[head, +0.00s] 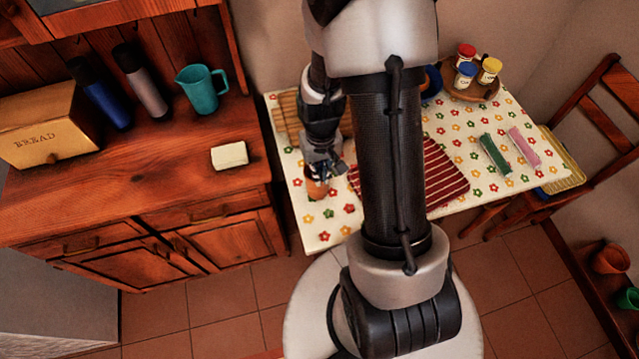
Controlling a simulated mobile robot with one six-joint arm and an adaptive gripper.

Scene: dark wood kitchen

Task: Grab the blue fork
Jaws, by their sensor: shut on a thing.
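My gripper (326,169) is at the left part of the flowered table, just above an orange-brown cup (317,189). Its fingers are shut on a thin blue piece at the mouth of the cup, which I take to be the blue fork. The piece is very small in the head view and mostly hidden by the fingers, so its tines and handle cannot be made out. I cannot tell whether it is still inside the cup or just above it.
A teal jug (203,90) stands on the left counter; a chair (600,110) is at right.

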